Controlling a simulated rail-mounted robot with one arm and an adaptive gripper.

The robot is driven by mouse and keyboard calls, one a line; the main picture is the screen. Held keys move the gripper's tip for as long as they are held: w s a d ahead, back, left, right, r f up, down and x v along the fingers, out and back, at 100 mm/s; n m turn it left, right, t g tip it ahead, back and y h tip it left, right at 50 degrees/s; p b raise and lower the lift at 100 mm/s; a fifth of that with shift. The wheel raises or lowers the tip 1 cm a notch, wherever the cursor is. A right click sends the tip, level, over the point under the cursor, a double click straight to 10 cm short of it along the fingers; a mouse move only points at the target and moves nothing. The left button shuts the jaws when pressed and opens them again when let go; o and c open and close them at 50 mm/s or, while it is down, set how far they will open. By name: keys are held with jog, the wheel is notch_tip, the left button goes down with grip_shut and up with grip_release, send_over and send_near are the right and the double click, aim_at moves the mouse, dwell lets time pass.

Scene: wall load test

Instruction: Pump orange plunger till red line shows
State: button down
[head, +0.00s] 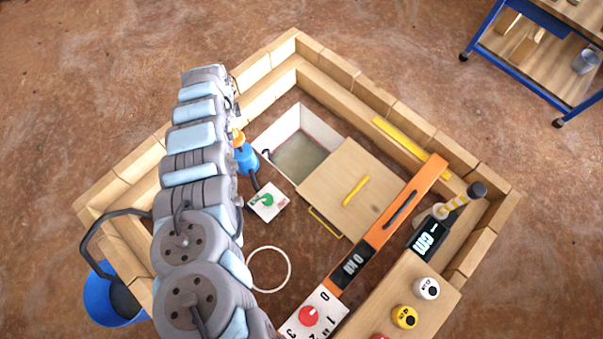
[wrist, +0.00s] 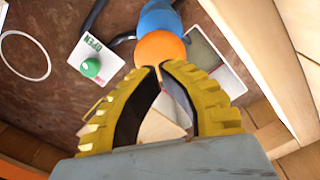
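The orange plunger top (head: 239,138) sits on a blue pump body (head: 246,158) inside the wooden-walled pit, partly hidden by my arm in the head view. In the wrist view the round orange top (wrist: 160,48) is just beyond my fingertips, with the blue body (wrist: 160,18) behind it. My gripper (wrist: 160,68) has its yellow fingers curved in, tips almost meeting, with nothing seen held between them. The tips overlap the orange edge in the picture; I cannot tell whether they touch it. No red line is visible on the pump.
A white plate with a green knob (head: 267,201), labelled OPEN in the wrist view, lies beside the pump. A tank with a wooden lid (head: 350,188) stands to the right. The block-edged wall (head: 410,125) surrounds these. An orange beam (head: 390,220) crosses the lower right.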

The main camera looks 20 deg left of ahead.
jog(key=shift+r, duration=0.1)
notch_tip(320, 180, up, 6)
jog(key=p, duration=0.5)
jog(key=shift+p, duration=0.35)
